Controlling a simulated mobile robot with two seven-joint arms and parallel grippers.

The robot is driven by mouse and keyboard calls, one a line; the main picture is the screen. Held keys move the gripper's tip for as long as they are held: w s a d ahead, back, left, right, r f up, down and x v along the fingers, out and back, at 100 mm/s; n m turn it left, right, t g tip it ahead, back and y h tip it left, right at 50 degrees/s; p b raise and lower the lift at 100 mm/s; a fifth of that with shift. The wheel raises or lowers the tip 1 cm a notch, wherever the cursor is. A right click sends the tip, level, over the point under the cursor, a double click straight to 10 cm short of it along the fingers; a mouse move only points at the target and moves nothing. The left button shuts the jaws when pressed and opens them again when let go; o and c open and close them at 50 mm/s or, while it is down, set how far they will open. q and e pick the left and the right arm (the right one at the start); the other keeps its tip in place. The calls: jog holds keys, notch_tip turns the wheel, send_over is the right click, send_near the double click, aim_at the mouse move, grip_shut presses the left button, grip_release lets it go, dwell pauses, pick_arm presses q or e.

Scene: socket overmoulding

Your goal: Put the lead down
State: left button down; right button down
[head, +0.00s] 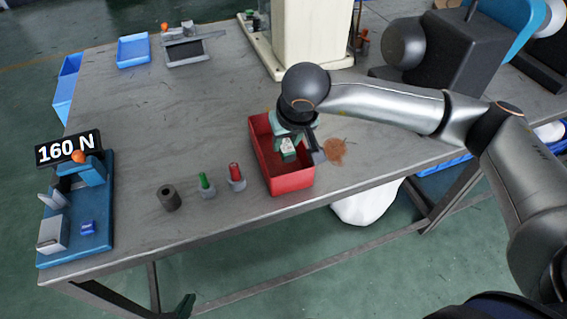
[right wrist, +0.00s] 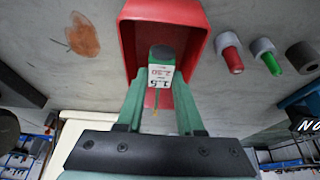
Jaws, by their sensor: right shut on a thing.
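My right gripper (head: 288,146) reaches from the right over the red bin (head: 293,182). A thin yellowish strand hangs at the label's lower edge. The held lead (head: 289,145) is over the bin's opening; I cannot tell whether it touches the bin. The red bin also shows behind it in the right wrist view (right wrist: 133,50). A dark green tip, seemingly my left gripper (head: 183,306), shows at the bottom edge, its jaws unclear.
Left of the bin stand a red-topped plug (head: 236,178), a green-topped plug (head: 206,185) and a dark cylinder (head: 169,198). A blue test fixture with a "160 N" sign (head: 69,148) is at the left. An orange-brown stain (head: 336,151) lies right of the bin. The table's middle left is clear.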

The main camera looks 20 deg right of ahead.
notch_tip(320, 180, down, 7)
jog(key=shift+f, duration=0.2)
dwell(0.3)
jog(key=shift+f+b, duration=0.2)
jog(key=shift+b, duration=0.1)
jog(key=c, duration=0.5)
grip_release()
jog(key=shift+c, duration=0.2)
jog(key=shift+r, duration=0.1)
jog(key=shift+r+p, duration=0.25)
jog(key=shift+p, duration=0.15)
jog(key=v, duration=1.1)
jog(key=shift+s+r, duration=0.2)
jog(key=shift+r, duration=0.15)
